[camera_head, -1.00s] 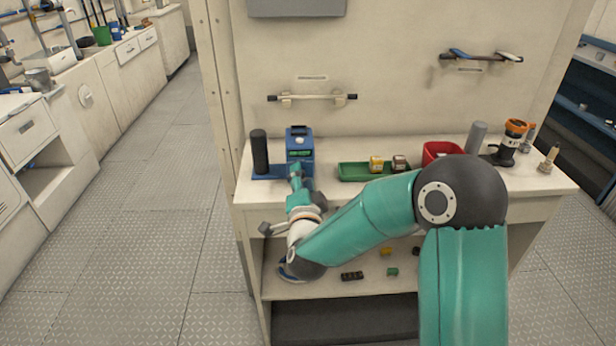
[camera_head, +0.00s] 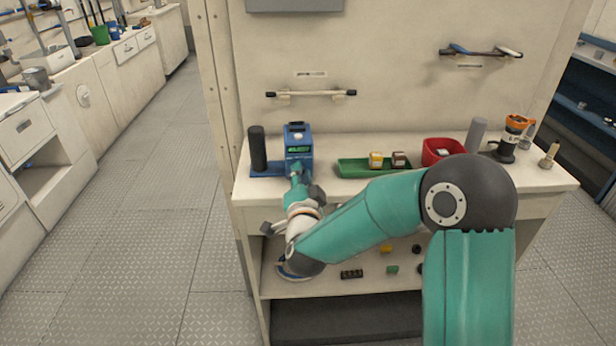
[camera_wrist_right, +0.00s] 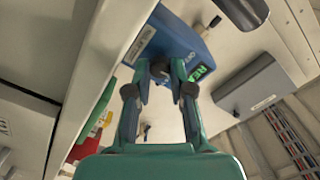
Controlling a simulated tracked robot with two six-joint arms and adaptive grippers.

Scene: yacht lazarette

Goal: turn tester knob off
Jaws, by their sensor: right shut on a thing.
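The tester is a blue box (camera_head: 298,134) with a lit green display, at the back left of the workbench. In the right wrist view, the blue tester (camera_wrist_right: 182,36) shows a label reading OFF and part of its green display (camera_wrist_right: 199,73). My right gripper (camera_head: 297,169) is at the tester's front face. In the right wrist view, its fingertips (camera_wrist_right: 160,72) are shut on the small dark knob (camera_wrist_right: 160,68), which they partly cover. The knob's pointer direction cannot be made out. My left gripper is not in view.
A black cylinder (camera_head: 257,148) stands close left of the tester. A green tray (camera_head: 350,170) with small blocks and a red bin (camera_head: 430,152) lie to the right. A grey cylinder (camera_head: 476,135) and an orange-topped device (camera_head: 514,130) stand farther right. Loose parts lie on the lower shelf.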

